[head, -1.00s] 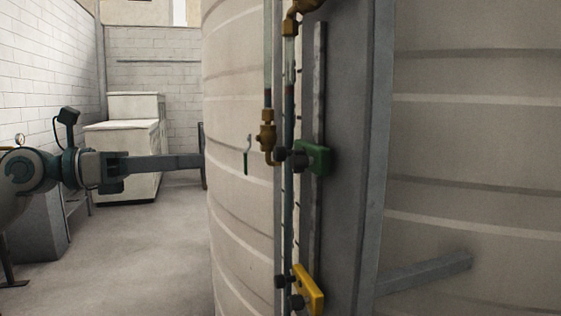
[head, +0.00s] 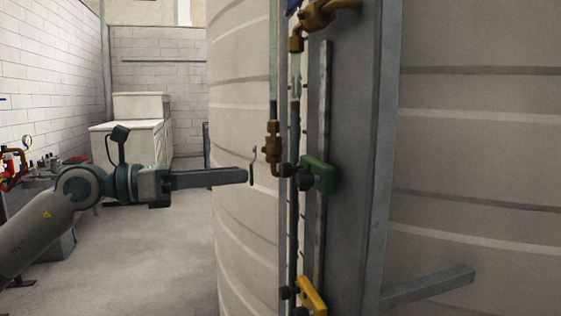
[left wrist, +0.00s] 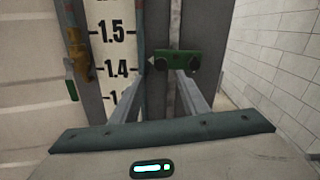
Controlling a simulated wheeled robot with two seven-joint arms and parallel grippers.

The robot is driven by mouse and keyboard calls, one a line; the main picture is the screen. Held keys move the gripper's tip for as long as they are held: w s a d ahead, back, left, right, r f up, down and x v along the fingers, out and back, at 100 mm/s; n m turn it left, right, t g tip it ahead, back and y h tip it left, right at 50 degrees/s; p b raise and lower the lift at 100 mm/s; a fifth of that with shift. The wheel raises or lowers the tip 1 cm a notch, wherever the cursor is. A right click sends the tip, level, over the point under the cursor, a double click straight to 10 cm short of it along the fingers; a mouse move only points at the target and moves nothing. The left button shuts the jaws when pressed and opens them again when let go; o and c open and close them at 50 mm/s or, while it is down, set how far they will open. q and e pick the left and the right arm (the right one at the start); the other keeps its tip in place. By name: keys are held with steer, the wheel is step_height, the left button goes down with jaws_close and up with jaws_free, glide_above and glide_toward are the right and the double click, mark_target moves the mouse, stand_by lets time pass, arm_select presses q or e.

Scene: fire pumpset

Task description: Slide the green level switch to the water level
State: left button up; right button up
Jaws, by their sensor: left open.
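The green level switch (head: 318,175) sits on a vertical metal rail on the tank's grey post. In the left wrist view the green switch (left wrist: 180,60) has a pale pointer facing the scale, a little above the 1.4 mark. A sight tube (head: 294,120) runs beside the rail; it turns from pale to dark blue above the switch, apparently the water level. My left gripper (head: 240,175) is open, left of the switch and apart from it. In the left wrist view its fingers (left wrist: 160,88) point toward the rail, just below the switch. My right gripper is out of view.
A yellow switch (head: 312,296) sits lower on the same rail. Brass fittings (head: 273,145) and a small green-handled lever (head: 251,170) are close to my fingers. The large beige tank (head: 235,80) curves behind. A metal bar (head: 430,288) sticks out at lower right.

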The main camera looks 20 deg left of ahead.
mark_target(281, 170)
arm_select(q)
steer(key=p+x, duration=0.4)
steer(key=x, duration=0.5)
steer(key=shift+w+d+r+p, duration=0.1)
steer(key=shift+w+d+p, duration=0.15)
steer(key=shift+d+p, duration=0.05)
steer(key=shift+w+d, duration=0.35)
steer(key=shift+d, duration=0.1)
steer(key=shift+s, duration=0.1)
jaws_close()
